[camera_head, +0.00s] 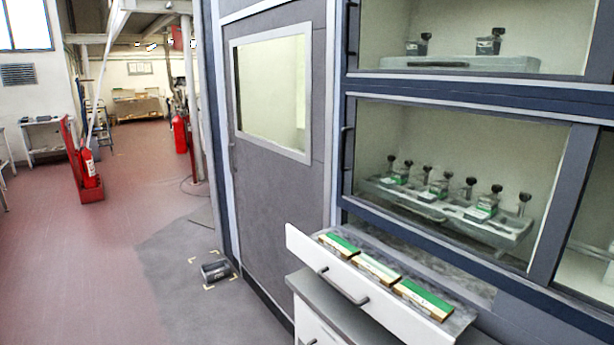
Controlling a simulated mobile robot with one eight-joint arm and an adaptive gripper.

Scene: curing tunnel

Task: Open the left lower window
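The left lower window (490,142) is a wide glass pane in a dark blue-grey frame on the cabinet front, right of the grey door. It looks shut, with its frame flush against the cabinet. A dark vertical handle (345,150) shows at the window's left edge. Behind the glass is a grey tray (430,208) with several black-knobbed pieces and green-and-white blocks. My gripper is not in view, so its state and distance from the window do not show.
An open white drawer (375,302) holding several green-topped blocks juts out below the window. An upper window (470,30) is above; another lower window (590,255) is cut off at right. A small dark box (215,270) lies on the floor. The red floor at left is mostly clear.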

